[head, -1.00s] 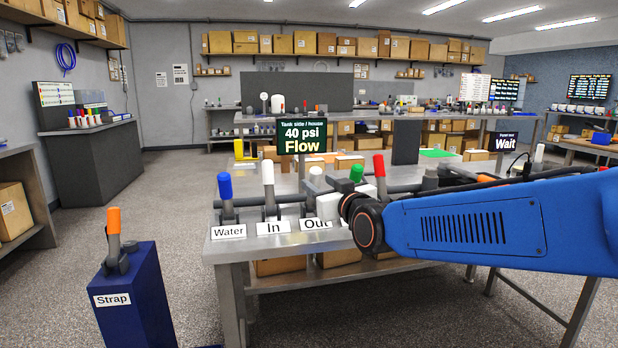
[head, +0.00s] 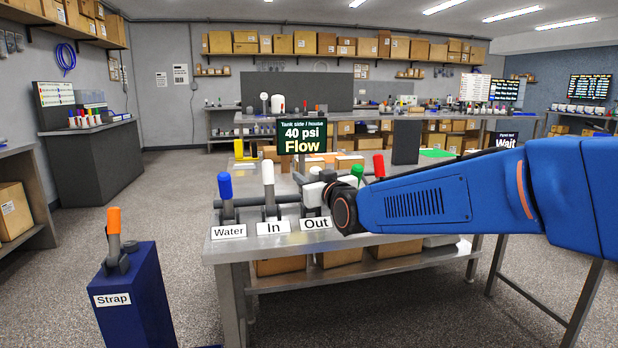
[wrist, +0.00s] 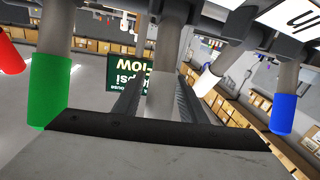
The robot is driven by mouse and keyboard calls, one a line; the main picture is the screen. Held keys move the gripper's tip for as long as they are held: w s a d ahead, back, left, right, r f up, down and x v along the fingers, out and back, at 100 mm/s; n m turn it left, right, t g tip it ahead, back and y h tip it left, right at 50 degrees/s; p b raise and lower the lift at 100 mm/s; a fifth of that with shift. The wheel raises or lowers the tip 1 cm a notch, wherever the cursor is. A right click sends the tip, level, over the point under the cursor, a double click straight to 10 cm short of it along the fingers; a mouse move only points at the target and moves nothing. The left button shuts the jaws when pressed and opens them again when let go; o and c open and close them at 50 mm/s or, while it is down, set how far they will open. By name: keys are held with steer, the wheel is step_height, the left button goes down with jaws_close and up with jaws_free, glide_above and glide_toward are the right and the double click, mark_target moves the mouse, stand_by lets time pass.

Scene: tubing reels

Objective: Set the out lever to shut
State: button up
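The Out lever, with a pale grey handle (wrist: 164,92), stands behind the Out label (head: 316,223) on the bench, between the white In lever (head: 268,180) and the green lever (head: 357,174). In the head view my gripper (head: 314,190) is at the Out lever and hides most of it. In the wrist view, which is upside down, my gripper's two dark fingers (wrist: 160,95) stand one on each side of the Out handle. They look open, with narrow gaps; any contact is hard to see.
The blue Water lever (head: 225,190) and a red lever (head: 379,166) stand in the same row. A screen (head: 302,136) behind reads 40 psi, Flow. A Wait screen (head: 507,141) is at right. The orange Strap lever (head: 114,222) stands on a blue post at left.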

jaws_close()
